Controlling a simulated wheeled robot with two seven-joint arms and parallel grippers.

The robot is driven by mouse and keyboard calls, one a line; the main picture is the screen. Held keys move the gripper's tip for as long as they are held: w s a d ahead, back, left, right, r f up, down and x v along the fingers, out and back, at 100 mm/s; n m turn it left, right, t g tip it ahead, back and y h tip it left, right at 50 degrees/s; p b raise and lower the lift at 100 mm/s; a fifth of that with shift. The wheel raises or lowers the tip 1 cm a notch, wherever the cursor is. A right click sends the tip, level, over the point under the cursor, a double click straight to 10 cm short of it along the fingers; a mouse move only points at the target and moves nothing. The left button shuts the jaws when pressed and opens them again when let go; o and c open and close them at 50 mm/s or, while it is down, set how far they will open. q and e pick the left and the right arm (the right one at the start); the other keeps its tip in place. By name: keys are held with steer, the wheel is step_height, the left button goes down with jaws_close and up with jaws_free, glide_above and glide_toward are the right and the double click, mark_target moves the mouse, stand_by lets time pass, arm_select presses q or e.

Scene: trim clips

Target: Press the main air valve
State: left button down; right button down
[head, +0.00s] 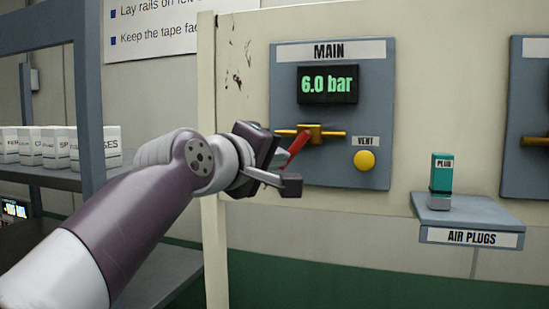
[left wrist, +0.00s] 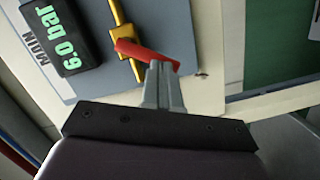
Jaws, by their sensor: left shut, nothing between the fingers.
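The main air valve is a red lever (head: 295,147) on a yellow fitting with a pipe (head: 316,134), on the grey MAIN panel (head: 287,72). The lever slants down to the left in the head view. My left gripper (head: 281,160) is shut and empty, right at the lever's free end. In the left wrist view, the closed fingertips (left wrist: 160,69) overlap the end of the red lever (left wrist: 145,52); whether they touch it I cannot tell. The display (head: 327,84) reads 6.0 bar. My right gripper is not in view.
A yellow VENT button (head: 364,160) sits right of the lever. A small shelf marked AIR PLUGS (head: 472,237) holds a teal plug (head: 441,173). Another panel (head: 534,100) is at the far right. A shelf with white boxes (head: 60,144) and a blue-grey post (head: 88,90) stand at left.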

arm_select(q)
steer(key=shift+s+d+f+n+h+b, duration=0.1)
steer(key=shift+d+f+n+h+b, duration=0.15)
steer(key=shift+n, duration=0.35)
steer(key=shift+d+f+n+h+b, duration=0.15)
steer(key=shift+n+b, duration=0.2)
steer(key=shift+n, duration=0.25)
stand_by(1.9)
